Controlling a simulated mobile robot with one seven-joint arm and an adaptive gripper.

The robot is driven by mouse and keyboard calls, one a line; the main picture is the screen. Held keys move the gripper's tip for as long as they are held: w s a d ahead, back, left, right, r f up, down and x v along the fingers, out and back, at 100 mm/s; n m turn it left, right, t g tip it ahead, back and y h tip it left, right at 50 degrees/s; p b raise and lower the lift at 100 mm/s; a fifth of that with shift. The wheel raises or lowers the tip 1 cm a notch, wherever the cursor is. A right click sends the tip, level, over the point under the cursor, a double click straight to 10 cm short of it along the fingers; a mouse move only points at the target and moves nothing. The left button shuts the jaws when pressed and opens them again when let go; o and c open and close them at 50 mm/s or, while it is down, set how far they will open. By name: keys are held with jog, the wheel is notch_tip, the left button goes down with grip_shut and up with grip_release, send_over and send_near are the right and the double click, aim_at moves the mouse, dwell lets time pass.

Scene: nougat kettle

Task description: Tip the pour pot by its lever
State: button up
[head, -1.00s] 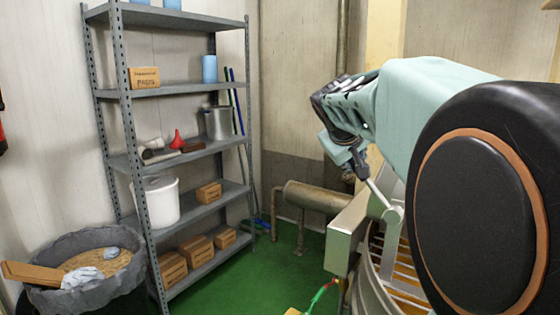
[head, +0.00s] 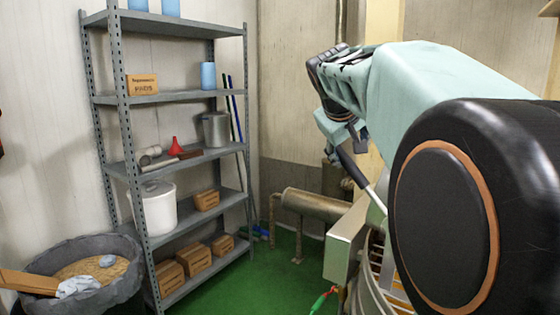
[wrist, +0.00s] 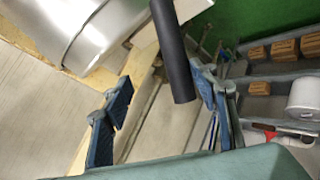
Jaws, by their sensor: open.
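The pour pot (head: 372,300) is a metal vessel low at right in the head view, partly hidden behind my arm. Bright curved metal, seemingly the pot (wrist: 90,35), fills the upper left of the wrist view. Its lever (head: 374,196) is a slim metal rod with a dark grip (head: 351,166), slanting up left to my gripper (head: 344,140). In the wrist view my gripper (wrist: 162,85) is open. The lever's dark grip (wrist: 177,60) shows between the two blue fingers, nearer the right one. I cannot tell whether either finger touches it. The pot's tilt is unclear.
A grey metal shelf (head: 165,98) with boxes and cans stands left. A grey round tub (head: 95,290) is at lower left. A metal box (head: 343,250) sits beside the pot, with a horizontal pipe (head: 315,204) behind. Green floor (head: 270,275) is clear between shelf and pot.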

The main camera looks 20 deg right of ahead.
jog(key=o, duration=0.3)
jog(key=shift+h, duration=0.3)
jog(key=r, duration=0.5)
jog(key=shift+s+d+r, duration=0.25)
jog(key=shift+d+r, duration=0.05)
jog(key=shift+d, duration=0.05)
jog(key=shift+s+d+r, duration=0.2)
jog(key=shift+s+d, duration=0.35)
jog(key=c, duration=0.3)
jog(key=shift+w+a+f, duration=0.1)
jog(key=shift+w+f, duration=0.1)
jog(key=shift+w, duration=0.05)
jog(key=shift+w+a+f, duration=0.1)
jog(key=shift+w+a, duration=0.1)
jog(key=shift+a, duration=0.1)
jog(key=shift+s, duration=0.15)
